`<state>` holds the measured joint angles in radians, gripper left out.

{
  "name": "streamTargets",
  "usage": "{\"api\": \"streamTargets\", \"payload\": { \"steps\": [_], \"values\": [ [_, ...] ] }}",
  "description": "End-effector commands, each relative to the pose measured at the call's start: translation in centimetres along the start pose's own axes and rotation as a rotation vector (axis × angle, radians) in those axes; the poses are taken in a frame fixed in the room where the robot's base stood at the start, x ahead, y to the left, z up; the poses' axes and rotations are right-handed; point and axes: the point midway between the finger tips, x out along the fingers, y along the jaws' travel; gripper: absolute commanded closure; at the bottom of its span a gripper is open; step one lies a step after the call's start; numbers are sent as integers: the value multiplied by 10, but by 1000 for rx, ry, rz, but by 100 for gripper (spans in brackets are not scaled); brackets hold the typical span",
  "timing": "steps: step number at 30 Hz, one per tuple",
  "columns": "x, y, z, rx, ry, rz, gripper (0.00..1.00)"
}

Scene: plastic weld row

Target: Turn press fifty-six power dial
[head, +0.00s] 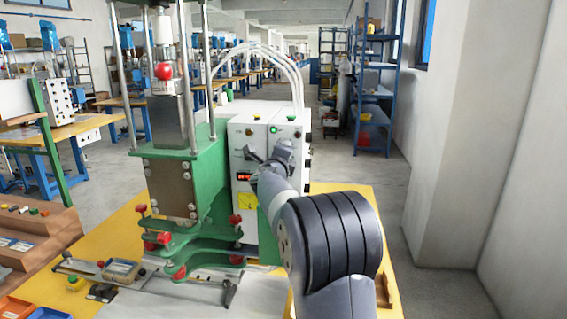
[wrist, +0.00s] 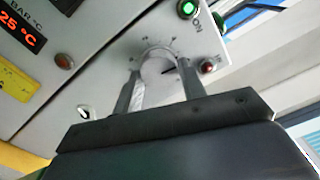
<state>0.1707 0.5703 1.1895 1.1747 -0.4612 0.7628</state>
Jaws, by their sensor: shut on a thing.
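The power dial (wrist: 157,66) is a round grey knob on the pale control panel, with scale marks around its upper edge in the wrist view. My gripper (wrist: 159,74) has one finger on each side of the dial and is shut on it. The dial's lower part is hidden by the gripper body, and I cannot tell its exact setting. In the head view my gripper (head: 266,160) is at the front of the white control box (head: 241,140) of the green press (head: 170,180), and my arm hides the dial.
On the panel, a lit green button (wrist: 188,9) marked ON, a small red button (wrist: 207,67), an amber lamp (wrist: 64,61) and a red temperature display (wrist: 20,32) are near the dial. A yellow table (head: 130,228) carries the press. A blue shelf (head: 375,95) stands behind, right.

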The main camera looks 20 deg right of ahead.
Motion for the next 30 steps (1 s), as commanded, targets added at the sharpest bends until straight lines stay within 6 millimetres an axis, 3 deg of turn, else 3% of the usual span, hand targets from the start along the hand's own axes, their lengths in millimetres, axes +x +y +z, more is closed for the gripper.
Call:
{"api": "streamTargets", "payload": {
  "steps": [30],
  "values": [
    [0, 6, 0, 956, 1, 1, 84]
  ]
}}
